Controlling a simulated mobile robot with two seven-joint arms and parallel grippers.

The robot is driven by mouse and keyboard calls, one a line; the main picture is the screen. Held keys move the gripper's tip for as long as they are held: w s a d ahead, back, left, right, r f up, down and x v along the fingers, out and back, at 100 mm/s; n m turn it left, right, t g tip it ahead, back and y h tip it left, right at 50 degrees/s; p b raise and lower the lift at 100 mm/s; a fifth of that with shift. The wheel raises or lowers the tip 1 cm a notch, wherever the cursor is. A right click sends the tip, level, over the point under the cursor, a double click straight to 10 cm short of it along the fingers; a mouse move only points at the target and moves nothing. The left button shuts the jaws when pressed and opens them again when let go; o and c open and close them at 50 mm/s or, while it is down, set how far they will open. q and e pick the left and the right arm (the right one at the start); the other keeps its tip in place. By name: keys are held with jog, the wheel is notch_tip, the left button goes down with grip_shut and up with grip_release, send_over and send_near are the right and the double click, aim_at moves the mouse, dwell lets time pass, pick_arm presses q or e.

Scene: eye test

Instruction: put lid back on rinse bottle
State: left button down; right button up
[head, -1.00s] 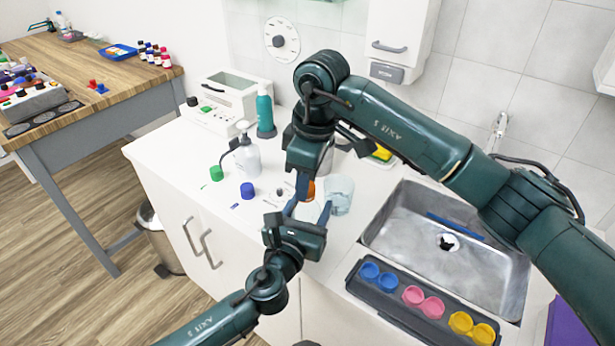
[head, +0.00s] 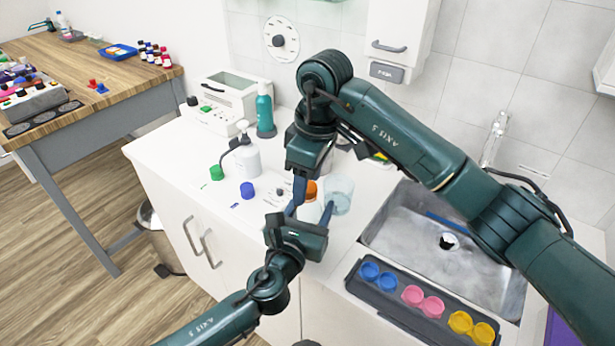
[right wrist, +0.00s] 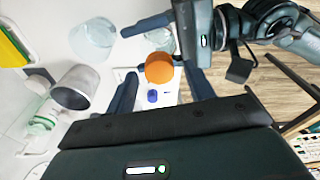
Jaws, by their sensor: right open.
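The orange lid (head: 311,188) shows at the top of a whitish bottle (head: 309,213), which looks like the rinse bottle; it appears to sit on it, though the contact is hidden. My left gripper (head: 313,205) has its fingers on both sides of the bottle's body and appears shut on it. My right gripper (head: 306,182) points down over the lid and is open. In the right wrist view the orange lid (right wrist: 159,67) lies between the right fingers (right wrist: 162,82), with a gap beside it. The bottle below is mostly hidden there.
A glass beaker (head: 339,194) stands close to the right of the bottle. A blue cap (head: 247,190), a green cap (head: 216,173) and a white pump bottle (head: 247,160) stand to the left. The sink (head: 400,235) and a dark tray (head: 437,318) are at right.

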jog(key=shift+r, duration=2.25)
jog(key=shift+c, duration=0.3)
